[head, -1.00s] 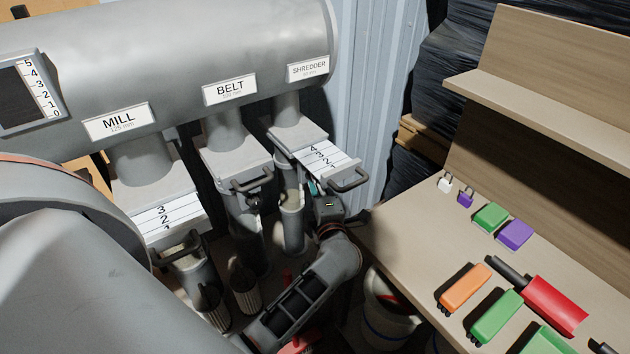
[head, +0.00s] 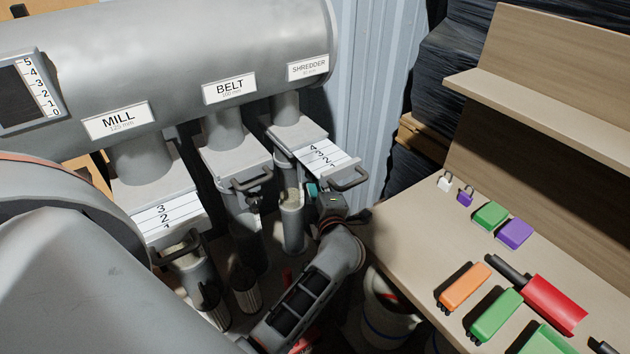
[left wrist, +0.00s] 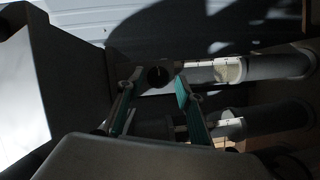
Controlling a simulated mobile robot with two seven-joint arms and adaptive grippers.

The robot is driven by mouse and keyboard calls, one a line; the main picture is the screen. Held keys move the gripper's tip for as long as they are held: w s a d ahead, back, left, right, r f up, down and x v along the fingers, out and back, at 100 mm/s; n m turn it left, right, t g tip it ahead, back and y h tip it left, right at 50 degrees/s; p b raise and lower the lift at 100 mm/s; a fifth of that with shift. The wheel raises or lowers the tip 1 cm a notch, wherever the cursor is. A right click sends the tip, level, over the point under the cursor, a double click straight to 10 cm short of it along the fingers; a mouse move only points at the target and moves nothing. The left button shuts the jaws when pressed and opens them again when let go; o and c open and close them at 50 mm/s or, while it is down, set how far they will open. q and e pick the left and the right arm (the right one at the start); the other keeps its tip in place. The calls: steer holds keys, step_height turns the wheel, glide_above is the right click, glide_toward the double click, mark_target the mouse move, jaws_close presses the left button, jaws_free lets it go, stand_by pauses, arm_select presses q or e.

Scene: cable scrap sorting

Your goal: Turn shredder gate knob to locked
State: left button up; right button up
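The shredder gate (head: 325,157) is a pale sliding plate with a number scale, under the SHREDDER label (head: 308,68). Its grey handle (head: 349,181) sticks out at the front. My left gripper (head: 313,189) is just below this plate, its teal finger pads partly hidden. In the left wrist view a dark round knob (left wrist: 159,75) shows at the fingertips of my left gripper (left wrist: 157,84). The fingers are spread either side of it; I see no clear contact. The knob is hidden in the head view. My right gripper is in neither view.
The belt gate (head: 235,162) and mill gate (head: 162,216) stand to the left, with handles and pipes close by. A corrugated wall (head: 365,90) is behind.

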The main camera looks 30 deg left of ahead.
arm_select(q)
steer(key=shift+r, duration=0.1)
steer(key=f+v, duration=0.1)
steer(key=v, duration=0.7)
steer(key=shift+d+r, duration=0.25)
steer(key=shift+r, duration=0.1)
steer(key=shift+s, duration=0.1)
steer(key=shift+a, duration=0.1)
steer(key=x, duration=0.8)
steer(key=shift+a+r, duration=0.1)
steer(key=shift+a, duration=0.1)
